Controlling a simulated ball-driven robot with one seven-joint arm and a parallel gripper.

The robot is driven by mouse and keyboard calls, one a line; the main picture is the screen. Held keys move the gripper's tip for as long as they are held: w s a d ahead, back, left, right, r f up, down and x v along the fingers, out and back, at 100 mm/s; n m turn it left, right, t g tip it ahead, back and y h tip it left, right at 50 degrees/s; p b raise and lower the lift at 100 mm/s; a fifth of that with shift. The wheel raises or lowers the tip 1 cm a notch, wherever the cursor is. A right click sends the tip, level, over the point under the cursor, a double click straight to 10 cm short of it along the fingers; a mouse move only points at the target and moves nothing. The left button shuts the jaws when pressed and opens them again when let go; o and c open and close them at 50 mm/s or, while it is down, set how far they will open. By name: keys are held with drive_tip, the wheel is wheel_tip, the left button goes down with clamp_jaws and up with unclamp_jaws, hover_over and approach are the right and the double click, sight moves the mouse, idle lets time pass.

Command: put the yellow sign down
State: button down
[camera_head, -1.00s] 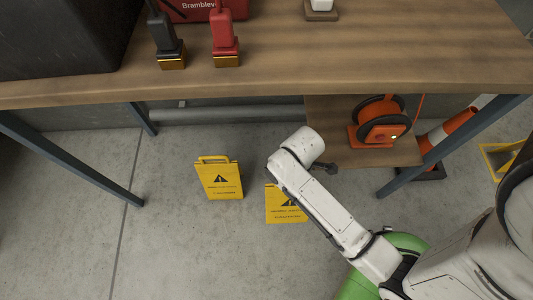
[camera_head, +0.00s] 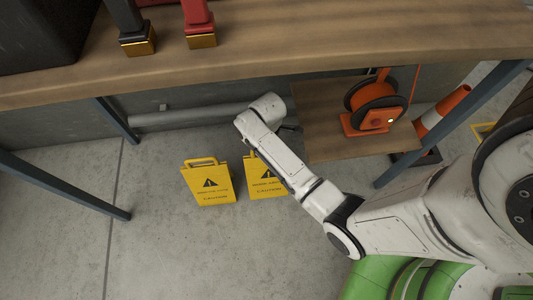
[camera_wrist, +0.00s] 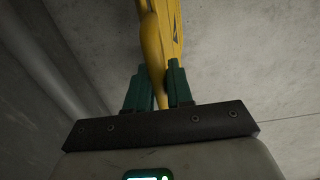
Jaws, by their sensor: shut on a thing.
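Two yellow caution signs with black print show in the head view under the workbench. The left sign (camera_head: 210,184) stands on the grey floor with its handle loop free. The right sign (camera_head: 263,182) is close beside it, partly covered by my arm. In the wrist view my gripper (camera_wrist: 159,84) is shut on the yellow edge of a sign (camera_wrist: 160,45), which reaches up out of the picture. It appears to be the right sign. I cannot tell whether its lower edge touches the floor. My fingertips are hidden in the head view.
The wooden workbench (camera_head: 300,45) spans the top, with dark metal legs. An orange hose reel (camera_head: 372,108) sits on a low wooden shelf (camera_head: 322,142) right of my arm. The floor left of the signs is clear.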

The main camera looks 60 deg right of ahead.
drive_tip(key=shift+w+d+f+b, duration=0.35)
drive_tip(key=shift+w+f, duration=0.1)
drive_tip(key=shift+f, duration=0.3)
drive_tip(key=shift+f+b, duration=0.55)
drive_tip(key=shift+f, duration=0.95)
drive_tip(key=c, duration=1)
unclamp_jaws()
drive_tip(key=shift+f, duration=0.1)
